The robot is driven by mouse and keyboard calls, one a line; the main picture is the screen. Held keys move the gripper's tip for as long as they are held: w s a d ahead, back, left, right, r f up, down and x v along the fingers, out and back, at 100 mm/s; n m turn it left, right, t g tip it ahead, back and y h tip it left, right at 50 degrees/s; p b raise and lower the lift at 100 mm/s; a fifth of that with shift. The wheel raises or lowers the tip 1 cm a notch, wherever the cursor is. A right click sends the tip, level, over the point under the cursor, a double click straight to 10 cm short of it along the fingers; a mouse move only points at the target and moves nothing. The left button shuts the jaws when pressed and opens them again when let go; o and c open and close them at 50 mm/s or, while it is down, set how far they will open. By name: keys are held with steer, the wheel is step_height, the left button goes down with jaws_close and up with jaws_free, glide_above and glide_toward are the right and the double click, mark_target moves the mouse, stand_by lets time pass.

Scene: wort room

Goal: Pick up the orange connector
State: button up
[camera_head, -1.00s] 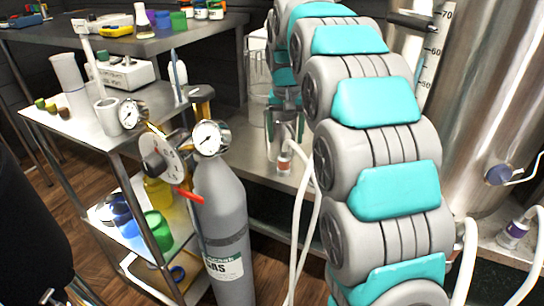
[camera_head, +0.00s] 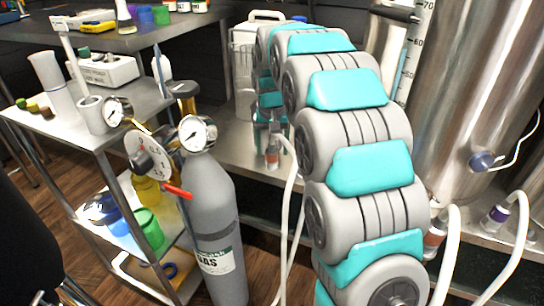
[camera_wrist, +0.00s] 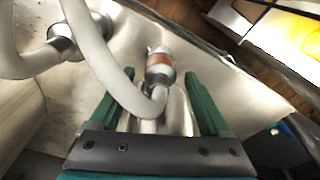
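The orange connector (camera_wrist: 160,66), a silver cylinder with an orange-brown band, shows in the wrist view between my gripper's two teal fingers. A white hose curves to its near end. My gripper (camera_wrist: 160,76) is open around the connector's line; I cannot tell whether either finger touches it. In the head view a small orange-banded connector (camera_head: 272,156) stands on the metal bench, just below my gripper (camera_head: 268,122), which is partly hidden by my arm. Another orange-banded connector (camera_head: 433,240) shows at the lower right, partly hidden by my arm.
A second silver connector with a hose (camera_wrist: 70,38) lies left of the fingers. A purple-banded connector (camera_head: 495,217) stands by the steel tank (camera_head: 470,110). A grey gas cylinder (camera_head: 212,215) and a metal cart (camera_head: 60,125) stand left. White hoses hang over the bench edge.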

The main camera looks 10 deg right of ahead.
jaws_close()
stand_by(0.4)
stand_by(0.4)
steer(key=shift+r, duration=0.15)
steer(key=s+d, duration=0.2)
steer(key=s, duration=0.6)
steer(key=s+d+b, duration=0.1)
steer(key=s, duration=0.8)
steer(key=shift+s+d, duration=0.25)
steer(key=shift+d, duration=0.15)
steer(key=shift+r, duration=0.1)
steer(key=shift+r+p, duration=0.5)
steer(key=shift+r, duration=1.65)
